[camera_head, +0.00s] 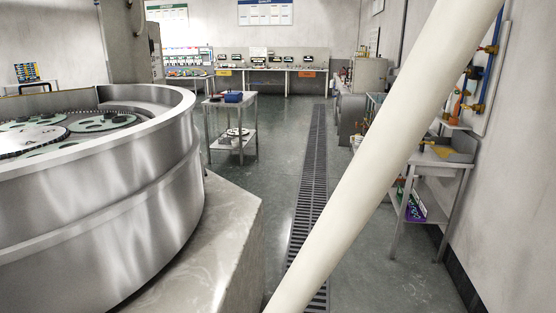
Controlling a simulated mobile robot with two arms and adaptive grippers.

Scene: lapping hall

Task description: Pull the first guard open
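A big round lapping machine (110,215) with a shiny steel wall fills the left side of the view, close to me. Its open top shows toothed green carrier discs (105,122) and a pale round plate (30,138). It stands on a pale concrete plinth (228,225). I cannot make out a separate guard, or tell whether the curved steel wall is one. Neither of my grippers is in view. A pale smooth tube crosses from the upper right to the bottom middle and hides part of the floor and right side; I cannot tell whether it is mine.
A steel trolley (232,103) with a blue box stands beyond the machine. A floor drain grate (312,170) runs along the aisle. A steel side table (440,163) stands by the right wall. Benches (267,68) line the back. The grey aisle floor (268,160) is clear.

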